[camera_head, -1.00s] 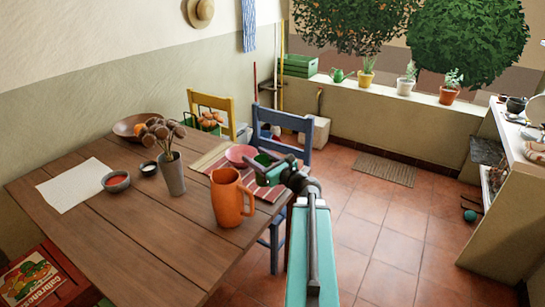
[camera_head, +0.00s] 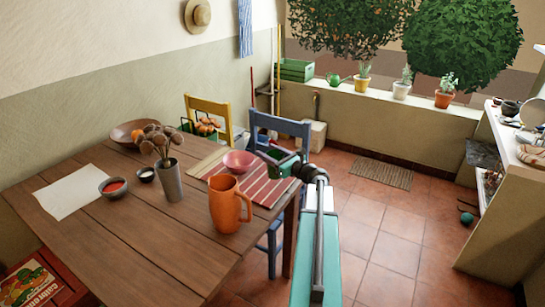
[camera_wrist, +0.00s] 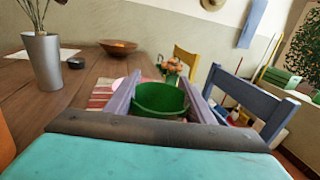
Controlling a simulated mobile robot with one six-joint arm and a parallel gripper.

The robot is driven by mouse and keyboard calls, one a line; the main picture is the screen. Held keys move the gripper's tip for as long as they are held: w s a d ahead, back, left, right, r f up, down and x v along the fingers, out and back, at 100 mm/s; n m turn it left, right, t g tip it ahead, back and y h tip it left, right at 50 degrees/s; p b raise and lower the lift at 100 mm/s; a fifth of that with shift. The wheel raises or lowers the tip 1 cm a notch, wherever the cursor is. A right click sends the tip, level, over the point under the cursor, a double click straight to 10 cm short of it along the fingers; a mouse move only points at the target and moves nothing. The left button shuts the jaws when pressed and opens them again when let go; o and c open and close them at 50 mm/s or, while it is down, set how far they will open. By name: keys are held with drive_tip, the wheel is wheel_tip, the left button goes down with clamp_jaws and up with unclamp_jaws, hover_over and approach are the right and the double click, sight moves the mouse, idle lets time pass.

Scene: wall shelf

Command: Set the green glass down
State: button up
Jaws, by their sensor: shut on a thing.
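My gripper (camera_head: 280,155) is shut on the green glass (camera_wrist: 160,98), one finger on each side of it in the wrist view. In the head view the green glass (camera_head: 277,153) shows small between the fingers, partly hidden by them. It appears upright, by the far right edge of the wooden table (camera_head: 110,240), close to the striped placemat (camera_head: 262,188). I cannot tell whether its base touches anything.
A pink bowl (camera_head: 239,162) is on the placemat, left of my gripper. An orange jug (camera_head: 228,207) stands nearer. A metal vase (camera_head: 170,182) stands farther left. A blue chair (camera_head: 279,125) is behind my gripper, and a yellow chair (camera_head: 208,107) is beside it.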

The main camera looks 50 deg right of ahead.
sight(273, 156)
drive_tip(key=d, duration=0.3)
drive_tip(key=shift+w+d+f, duration=0.1)
drive_tip(key=shift+w+f, duration=0.05)
drive_tip(key=shift+w, duration=0.25)
drive_tip(key=shift+f+p, duration=0.45)
drive_tip(key=shift+f, duration=1.3)
drive_tip(key=shift+f, duration=0.15)
drive_tip(key=o, duration=1.1)
drive_tip(key=shift+c, duration=0.2)
drive_tip(key=shift+r, duration=0.2)
drive_tip(key=s+b, duration=0.1)
drive_tip(key=s, duration=1.1)
drive_tip(key=shift+b, duration=0.4)
